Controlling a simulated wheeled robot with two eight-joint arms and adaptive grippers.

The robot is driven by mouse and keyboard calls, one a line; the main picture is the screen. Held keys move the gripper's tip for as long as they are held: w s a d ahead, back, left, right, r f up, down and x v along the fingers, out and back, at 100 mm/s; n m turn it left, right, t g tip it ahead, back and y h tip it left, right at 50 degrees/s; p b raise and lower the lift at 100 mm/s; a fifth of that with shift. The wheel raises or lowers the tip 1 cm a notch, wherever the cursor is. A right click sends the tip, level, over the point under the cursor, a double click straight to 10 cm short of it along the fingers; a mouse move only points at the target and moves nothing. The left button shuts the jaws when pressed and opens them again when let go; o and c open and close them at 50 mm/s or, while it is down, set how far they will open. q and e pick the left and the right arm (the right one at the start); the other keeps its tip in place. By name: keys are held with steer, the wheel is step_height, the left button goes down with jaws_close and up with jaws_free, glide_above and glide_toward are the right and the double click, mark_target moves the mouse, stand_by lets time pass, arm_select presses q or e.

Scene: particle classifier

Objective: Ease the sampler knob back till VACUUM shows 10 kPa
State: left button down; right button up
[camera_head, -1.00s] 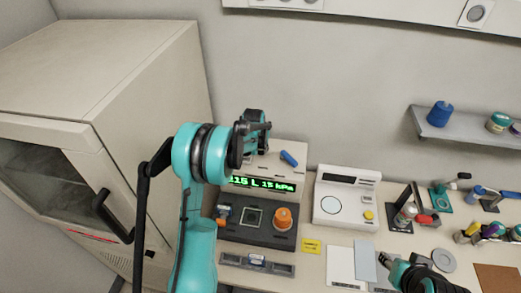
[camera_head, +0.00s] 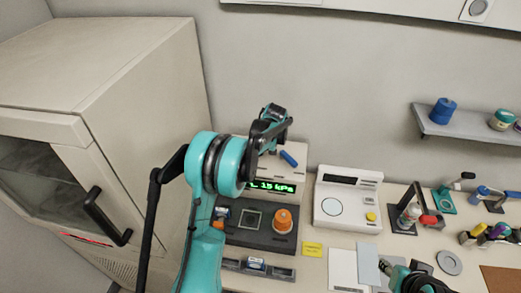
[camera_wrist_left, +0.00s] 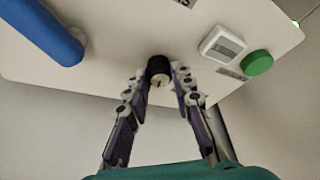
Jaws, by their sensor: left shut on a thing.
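The sampler is a cream box (camera_head: 296,155) with a green-lit display (camera_head: 274,187) that reads 15 kPa; its left part is hidden by my left arm. In the left wrist view, a short black knob (camera_wrist_left: 158,66) sits on the cream panel. My left gripper (camera_wrist_left: 161,76) is shut on this knob, a fingertip on each side of it. In the head view my left arm hides the knob. My right gripper (camera_head: 385,267) is over the bench at the lower right; its jaws are too small to read.
A blue handle (camera_wrist_left: 45,32), a white switch (camera_wrist_left: 221,45) and a green button (camera_wrist_left: 257,63) are on the same panel. An orange knob (camera_head: 283,220) stands on the dark base. A white scale (camera_head: 347,200) stands to the right. A large cabinet (camera_head: 95,100) fills the left.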

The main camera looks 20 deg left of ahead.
stand_by(0.4)
arm_select(q)
steer(key=c, duration=1.3)
jaws_free()
steer(key=v, duration=1.2)
steer(key=shift+d, duration=0.1)
